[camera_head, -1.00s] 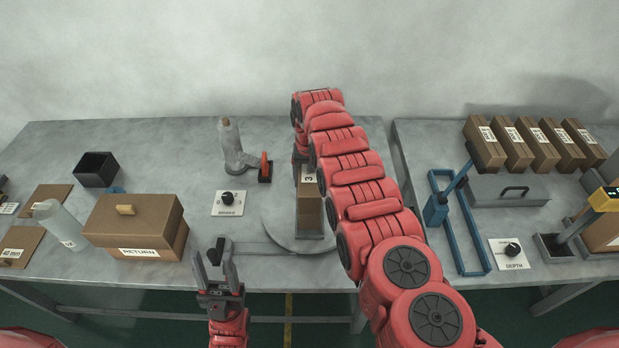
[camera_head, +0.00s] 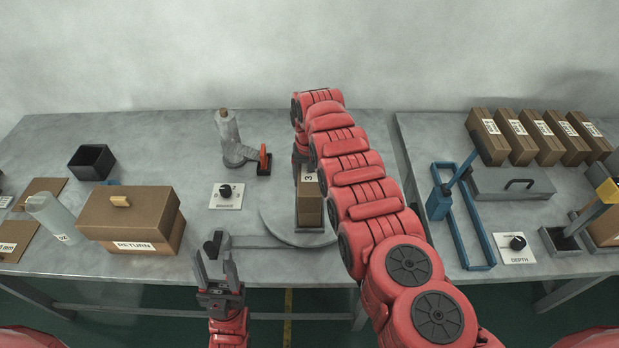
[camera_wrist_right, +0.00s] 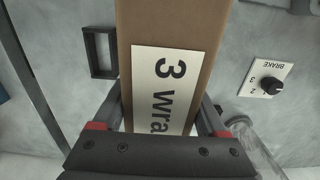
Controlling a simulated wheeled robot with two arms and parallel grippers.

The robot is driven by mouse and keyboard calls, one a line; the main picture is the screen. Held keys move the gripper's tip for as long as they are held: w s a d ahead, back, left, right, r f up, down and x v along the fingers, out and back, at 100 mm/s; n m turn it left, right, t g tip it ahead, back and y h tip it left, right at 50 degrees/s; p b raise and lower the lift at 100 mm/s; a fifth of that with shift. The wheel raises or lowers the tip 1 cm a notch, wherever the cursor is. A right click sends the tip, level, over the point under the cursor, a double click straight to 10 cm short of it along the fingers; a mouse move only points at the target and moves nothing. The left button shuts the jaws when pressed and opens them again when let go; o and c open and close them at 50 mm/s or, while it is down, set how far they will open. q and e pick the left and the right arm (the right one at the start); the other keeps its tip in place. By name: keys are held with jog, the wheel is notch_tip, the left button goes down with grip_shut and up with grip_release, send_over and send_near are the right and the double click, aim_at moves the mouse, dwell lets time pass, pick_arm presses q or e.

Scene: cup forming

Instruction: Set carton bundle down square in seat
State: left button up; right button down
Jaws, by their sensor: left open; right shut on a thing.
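The carton bundle (camera_head: 310,203) is a brown box with a white label on the round grey turntable (camera_head: 275,222) in the head view. My right arm covers part of it. In the right wrist view the carton (camera_wrist_right: 195,18) fills the middle, its label reading "3 wra...". My right gripper (camera_wrist_right: 165,118) is shut on it, a finger on each side. The seat under the carton is mostly hidden, so I cannot tell whether the carton touches it. My left gripper (camera_head: 216,270) is open and empty, in front of the table's near edge.
A RETURN box (camera_head: 130,218) stands to the left. A BRAKE dial (camera_head: 226,196) and a grey post with a red handle (camera_head: 230,140) are left of the turntable. Right of my arm are a blue frame (camera_head: 462,220) and a DEPTH dial (camera_head: 516,245).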

grip_release()
jog(key=shift+r, duration=0.5)
notch_tip(320, 180, up, 11)
jog(key=shift+d+r+b, duration=0.1)
jog(key=shift+r+b, duration=0.1)
jog(key=shift+b, duration=0.6)
notch_tip(320, 180, up, 5)
jog(key=p, duration=0.2)
jog(key=shift+p, duration=0.3)
jog(key=shift+f, duration=0.1)
